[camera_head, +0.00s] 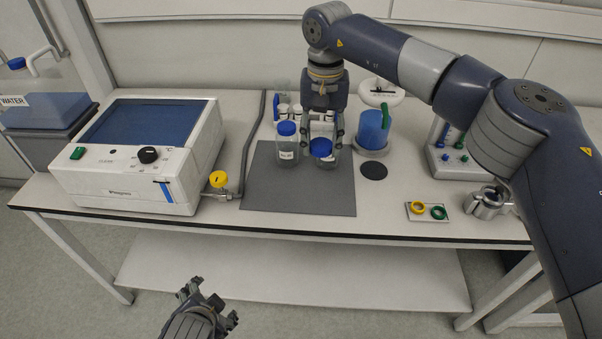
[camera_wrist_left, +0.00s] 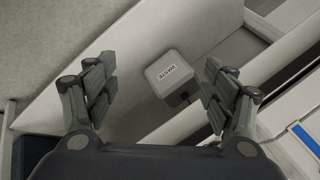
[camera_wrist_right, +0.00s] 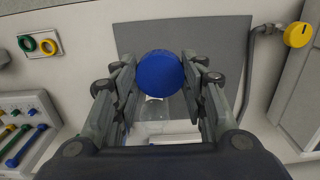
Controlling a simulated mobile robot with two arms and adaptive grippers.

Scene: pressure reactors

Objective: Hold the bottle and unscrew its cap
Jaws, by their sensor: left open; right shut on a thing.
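A clear bottle (camera_head: 324,162) with a blue cap (camera_head: 321,147) is at the right of the grey mat (camera_head: 300,203). My right gripper (camera_head: 323,140) comes from behind and is shut on this bottle. In the right wrist view the blue cap (camera_wrist_right: 160,70) shows between the fingertips, with the clear body (camera_wrist_right: 153,108) below it. The fingers hide the bottle's sides, and I cannot tell whether its base touches the mat. My left gripper (camera_head: 208,297) is open and empty in front of the table, apart from the bottle.
A second blue-capped bottle (camera_head: 287,150) stands just left of the held one. Several smaller bottles stand behind. A white device (camera_head: 140,165) is on the left, with a yellow-knobbed valve (camera_head: 218,180) at its corner. A ring plate (camera_head: 427,211) lies right. The mat's front is clear.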

